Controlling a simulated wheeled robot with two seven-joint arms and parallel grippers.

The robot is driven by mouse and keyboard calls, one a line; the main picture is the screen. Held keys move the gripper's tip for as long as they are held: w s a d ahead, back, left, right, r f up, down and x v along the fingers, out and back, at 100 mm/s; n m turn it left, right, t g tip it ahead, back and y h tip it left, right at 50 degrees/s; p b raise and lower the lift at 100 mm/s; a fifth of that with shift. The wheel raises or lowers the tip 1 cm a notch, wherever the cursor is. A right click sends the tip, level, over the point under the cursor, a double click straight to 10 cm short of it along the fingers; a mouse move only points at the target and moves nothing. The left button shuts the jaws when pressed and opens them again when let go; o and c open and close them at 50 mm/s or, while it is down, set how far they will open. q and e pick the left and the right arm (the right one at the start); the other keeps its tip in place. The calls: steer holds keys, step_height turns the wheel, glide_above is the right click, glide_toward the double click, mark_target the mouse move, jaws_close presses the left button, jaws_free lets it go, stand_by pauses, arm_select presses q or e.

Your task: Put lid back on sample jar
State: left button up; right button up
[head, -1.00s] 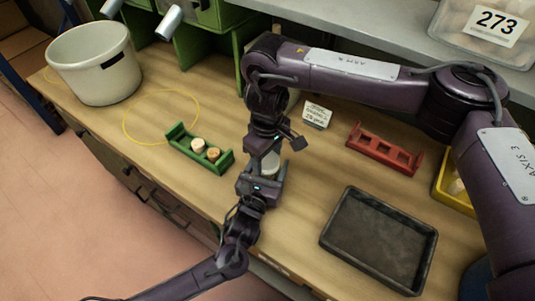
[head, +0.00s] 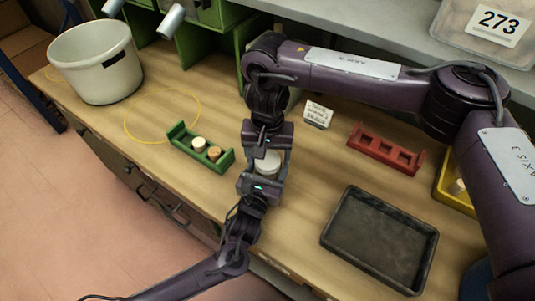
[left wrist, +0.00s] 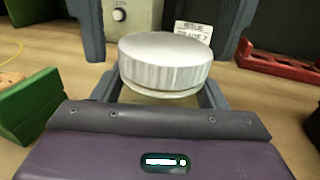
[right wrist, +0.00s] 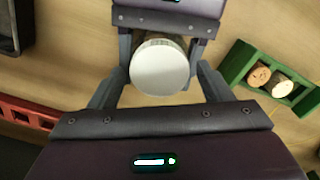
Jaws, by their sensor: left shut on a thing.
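The sample jar (left wrist: 160,97) stands upright between the fingers of my left gripper (head: 264,184), which is shut on it. Its body is mostly hidden by the gripper. A round pale grey lid (left wrist: 165,62) with a ridged rim sits on top of the jar; it also shows from above in the right wrist view (right wrist: 160,68). I cannot tell whether it is fully seated. My right gripper (right wrist: 160,80) is open, with its fingers on either side of the lid and a visible gap to it.
A green rack (head: 177,136) with two corks stands to the left. A red rack (head: 383,152), a small label card (head: 318,114) and a dark tray (head: 340,246) are on the right. A white bucket (head: 95,75) and a yellow loop (head: 125,122) lie at the far left.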

steer(key=shift+o, duration=0.4)
steer(key=shift+s+r, duration=0.1)
steer(key=shift+r, duration=2.1)
steer(key=shift+c, duration=0.4)
